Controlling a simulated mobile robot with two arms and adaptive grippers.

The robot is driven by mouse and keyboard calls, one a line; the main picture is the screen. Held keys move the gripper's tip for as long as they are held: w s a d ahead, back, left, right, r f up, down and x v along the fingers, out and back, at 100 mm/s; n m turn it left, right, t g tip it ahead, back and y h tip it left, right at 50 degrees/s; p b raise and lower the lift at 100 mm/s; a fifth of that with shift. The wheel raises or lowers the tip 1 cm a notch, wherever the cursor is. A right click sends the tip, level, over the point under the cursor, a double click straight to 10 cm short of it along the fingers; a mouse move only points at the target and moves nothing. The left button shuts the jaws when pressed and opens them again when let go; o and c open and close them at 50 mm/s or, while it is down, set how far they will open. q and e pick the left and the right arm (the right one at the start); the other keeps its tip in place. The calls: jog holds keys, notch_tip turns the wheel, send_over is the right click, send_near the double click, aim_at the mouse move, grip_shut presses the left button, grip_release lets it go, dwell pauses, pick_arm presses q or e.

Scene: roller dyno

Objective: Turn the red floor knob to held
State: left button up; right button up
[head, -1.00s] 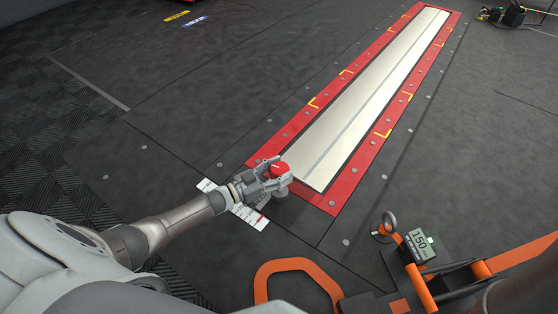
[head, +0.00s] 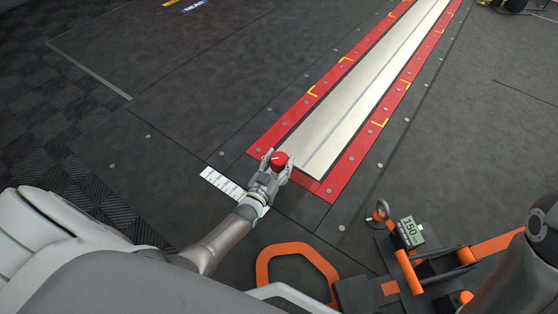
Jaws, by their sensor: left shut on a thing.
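The red floor knob (head: 279,158) stands at the near left corner of the red-framed roller plate, with a pale mark on its top. My left gripper (head: 277,163) is shut on the knob, with a finger on each side of it. A white label strip with dark marks (head: 222,184) lies on the floor to the left of the gripper, and its right end is partly hidden by my arm. The label's writing is too small to read. My right gripper is not in view.
The long pale plate (head: 345,120) in its red frame (head: 343,177) runs away to the upper right. An orange-framed device with a display (head: 411,232) reading 150 stands at the lower right, beside an orange loop (head: 263,268). Dark floor at left is clear.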

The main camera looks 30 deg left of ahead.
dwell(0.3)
pick_arm(q)
jog(key=o, duration=1)
jog(key=shift+o, duration=0.2)
